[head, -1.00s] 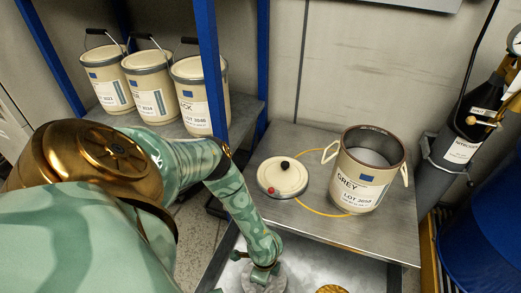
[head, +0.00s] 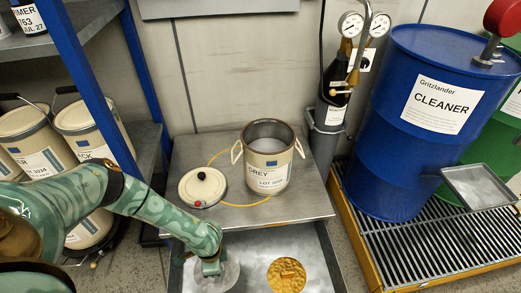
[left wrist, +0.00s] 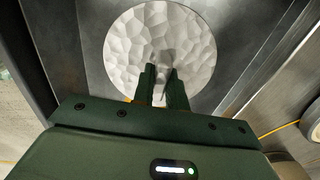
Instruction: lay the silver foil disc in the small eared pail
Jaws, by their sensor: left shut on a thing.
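The silver foil disc (head: 230,275) is a round, crinkled pale sheet at the bottom of the head view, over the metal tray. It fills the upper middle of the left wrist view (left wrist: 150,30). My left gripper (head: 212,268) is shut on it; the fingers (left wrist: 163,75) lie over its near part. The small eared pail (head: 268,170), cream and labelled GREY, stands upright and open on the metal bench, up and right of the gripper. A pale filling shows inside. My right gripper is not in view.
A cream lid (head: 203,188) with a black knob lies left of the pail. A yellow hose (head: 240,205) loops around there. A gold disc (head: 287,275) lies in the tray (head: 330,270). A blue shelf post (head: 75,80) stands left, a blue drum (head: 410,150) right.

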